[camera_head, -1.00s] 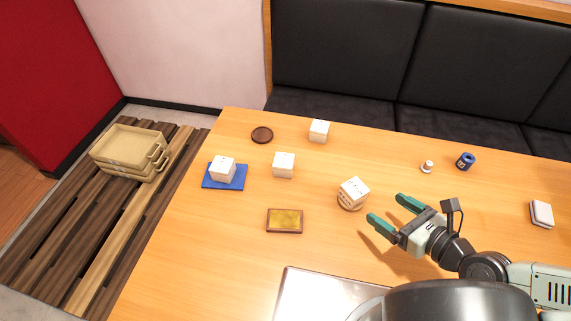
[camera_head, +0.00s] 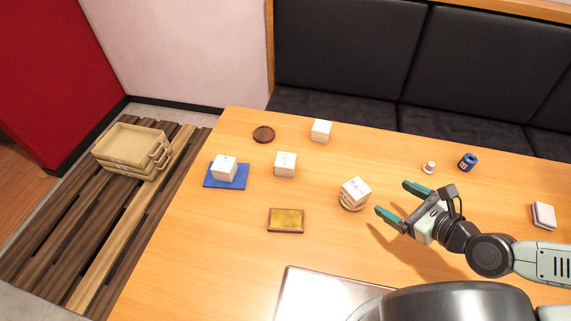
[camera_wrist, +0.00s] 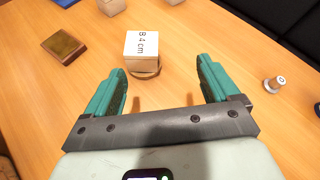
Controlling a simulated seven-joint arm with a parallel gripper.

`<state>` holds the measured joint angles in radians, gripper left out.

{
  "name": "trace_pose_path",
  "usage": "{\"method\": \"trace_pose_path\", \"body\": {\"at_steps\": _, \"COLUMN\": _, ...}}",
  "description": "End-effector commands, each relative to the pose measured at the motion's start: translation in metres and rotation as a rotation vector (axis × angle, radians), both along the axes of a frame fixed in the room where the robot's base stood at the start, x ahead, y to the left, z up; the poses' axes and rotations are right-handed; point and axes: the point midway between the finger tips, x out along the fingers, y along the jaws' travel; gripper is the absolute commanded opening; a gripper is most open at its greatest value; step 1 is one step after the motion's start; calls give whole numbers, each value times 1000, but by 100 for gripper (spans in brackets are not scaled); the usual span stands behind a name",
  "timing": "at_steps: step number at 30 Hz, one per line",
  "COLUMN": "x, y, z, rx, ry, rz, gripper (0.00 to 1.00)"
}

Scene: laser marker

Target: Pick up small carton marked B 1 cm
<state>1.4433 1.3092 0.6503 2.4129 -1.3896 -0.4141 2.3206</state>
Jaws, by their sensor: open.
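A white carton (camera_head: 356,191) sits on a round wooden stand (camera_head: 352,205) right of the table's middle. In the wrist view the carton (camera_wrist: 141,50) is ahead of my gripper, left of its midline, and its marking looks like "B 4 cm". Other white cartons stand on a blue mat (camera_head: 242,181), at the table's middle left (camera_head: 285,165) and at the back (camera_head: 321,131); their markings are too small to read. My gripper (camera_head: 393,198) is open and empty, just right of the carton on the stand, its green fingers pointing toward it and apart from it.
A brass-coloured plate (camera_head: 286,220) and a dark round coaster (camera_head: 263,134) lie on the table. A small white-topped piece (camera_head: 429,167), a blue cylinder (camera_head: 467,162) and a white block (camera_head: 543,215) are at the right. A panel (camera_head: 316,296) lies at the front edge.

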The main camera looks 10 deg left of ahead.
Motion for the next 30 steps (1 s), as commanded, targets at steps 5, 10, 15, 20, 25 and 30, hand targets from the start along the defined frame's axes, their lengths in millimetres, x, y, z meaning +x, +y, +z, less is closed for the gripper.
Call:
{"method": "trace_pose_path", "body": {"at_steps": 5, "x": 74, "y": -3, "z": 14, "rx": -384, "ry": -171, "rz": 207, "gripper": 88}}
{"method": "trace_pose_path", "body": {"at_steps": 10, "x": 122, "y": 25, "z": -1, "rx": -550, "ry": -133, "rz": 405, "gripper": 88}}
{"method": "trace_pose_path", "body": {"at_steps": 15, "x": 149, "y": 88, "z": 3, "rx": -534, "ry": -123, "rz": 625, "gripper": 88}}
{"method": "trace_pose_path", "body": {"at_steps": 20, "x": 131, "y": 145, "z": -23, "rx": -259, "ry": 40, "rz": 721, "gripper": 88}}
{"method": "trace_pose_path", "body": {"at_steps": 25, "x": 119, "y": 190, "z": -30, "rx": 13, "ry": 144, "rz": 750, "gripper": 88}}
{"method": "trace_pose_path", "body": {"at_steps": 30, "x": 117, "y": 210, "z": -29, "rx": 135, "ry": 171, "rz": 749, "gripper": 88}}
